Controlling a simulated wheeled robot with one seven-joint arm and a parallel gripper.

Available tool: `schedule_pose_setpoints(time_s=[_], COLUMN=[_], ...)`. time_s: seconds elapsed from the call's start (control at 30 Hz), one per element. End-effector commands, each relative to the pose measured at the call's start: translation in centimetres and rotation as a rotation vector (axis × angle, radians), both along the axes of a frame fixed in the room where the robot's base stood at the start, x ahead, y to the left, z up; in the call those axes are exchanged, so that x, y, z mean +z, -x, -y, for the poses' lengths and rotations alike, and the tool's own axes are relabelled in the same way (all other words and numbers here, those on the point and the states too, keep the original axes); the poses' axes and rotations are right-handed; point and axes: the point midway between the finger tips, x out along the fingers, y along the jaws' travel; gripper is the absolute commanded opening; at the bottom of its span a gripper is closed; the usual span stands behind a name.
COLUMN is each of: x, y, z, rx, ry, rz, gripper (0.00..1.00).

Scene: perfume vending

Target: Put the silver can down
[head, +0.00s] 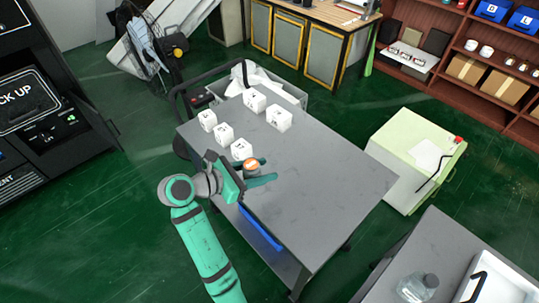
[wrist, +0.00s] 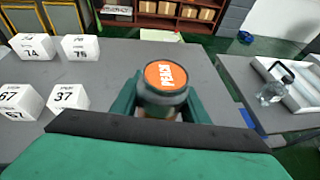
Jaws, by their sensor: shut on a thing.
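The can (wrist: 164,86) is between the two green fingers of my gripper (wrist: 165,105) in the wrist view. It has an orange lid with white lettering and a grey rim; most of its body is hidden behind my gripper. In the head view the can (head: 250,165) shows as a small orange-topped thing at my gripper (head: 258,172), which is over the near left part of the grey table (head: 320,185). My gripper is shut on the can. The can looks upright. I cannot tell whether its base touches the table.
Several white numbered boxes (head: 279,118) stand on the table's far left part, one (head: 241,149) close to my gripper. The table's right part is clear. A pale green cabinet (head: 410,165) stands right of it. A second table (head: 440,265) holds a clear bottle (head: 418,287) and white tray.

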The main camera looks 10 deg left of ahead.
Motion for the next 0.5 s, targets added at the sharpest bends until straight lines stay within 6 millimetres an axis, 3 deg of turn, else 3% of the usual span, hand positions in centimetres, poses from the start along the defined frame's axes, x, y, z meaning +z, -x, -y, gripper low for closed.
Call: schedule_pose_setpoints(time_s=[0.17,0.5], x=[-1.1,-4.4], y=[-0.4,-2.0], z=[2.4,9.5], rx=[-0.005,-0.007], ry=[0.000,0.001], rz=[-0.003,-0.003], gripper=[0.14,0.14])
